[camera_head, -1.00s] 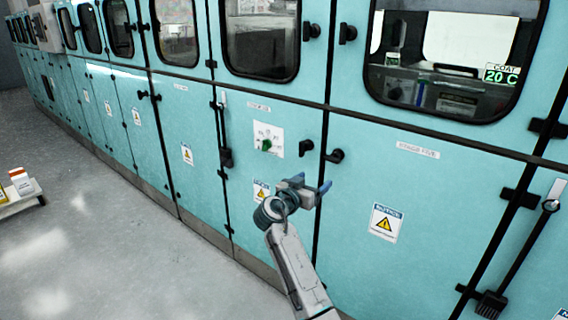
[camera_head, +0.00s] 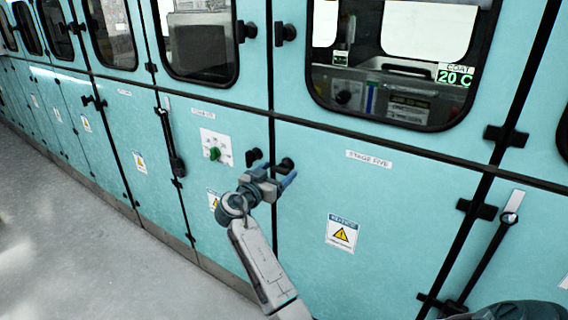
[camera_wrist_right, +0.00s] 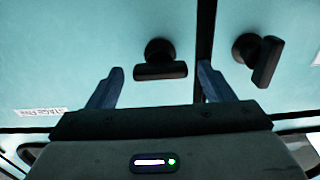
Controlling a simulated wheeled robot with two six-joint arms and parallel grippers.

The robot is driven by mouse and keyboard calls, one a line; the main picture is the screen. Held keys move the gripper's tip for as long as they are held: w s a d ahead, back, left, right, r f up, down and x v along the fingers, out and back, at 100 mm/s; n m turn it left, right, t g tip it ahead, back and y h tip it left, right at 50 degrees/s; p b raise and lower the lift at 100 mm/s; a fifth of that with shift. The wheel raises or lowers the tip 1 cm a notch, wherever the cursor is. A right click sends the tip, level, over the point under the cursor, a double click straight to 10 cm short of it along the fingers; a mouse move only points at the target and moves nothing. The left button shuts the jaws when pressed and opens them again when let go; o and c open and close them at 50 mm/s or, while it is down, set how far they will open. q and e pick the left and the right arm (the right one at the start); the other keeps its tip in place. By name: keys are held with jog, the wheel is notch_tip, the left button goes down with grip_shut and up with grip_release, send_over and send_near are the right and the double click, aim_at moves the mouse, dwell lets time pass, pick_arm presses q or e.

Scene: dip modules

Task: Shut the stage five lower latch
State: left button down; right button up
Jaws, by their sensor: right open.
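The stage five lower latch (camera_head: 286,164) is a black knob with a short bar handle at the upper left edge of the teal stage five lower door (camera_head: 390,210). In the right wrist view this latch (camera_wrist_right: 160,62) has its bar lying level across the picture, on the door's side of the dark seam. My right gripper (camera_head: 277,174) is open and empty just in front of and below it. Its two blue fingers show on either side of the bar in the wrist view, and I see no contact. My left gripper is not in view.
A second black latch (camera_head: 253,157) sits across the seam on the neighbouring door; its bar is turned steeply in the wrist view (camera_wrist_right: 262,60). Upper windows (camera_head: 400,60) line the cabinet. Grey floor (camera_head: 60,230) is clear at left.

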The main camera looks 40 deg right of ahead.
jog(key=shift+w+d, duration=0.15)
jog(key=shift+d, duration=0.15)
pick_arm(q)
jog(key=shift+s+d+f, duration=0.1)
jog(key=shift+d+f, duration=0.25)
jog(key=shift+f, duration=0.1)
pick_arm(e)
jog(key=shift+a+r, duration=0.1)
jog(key=c, duration=1)
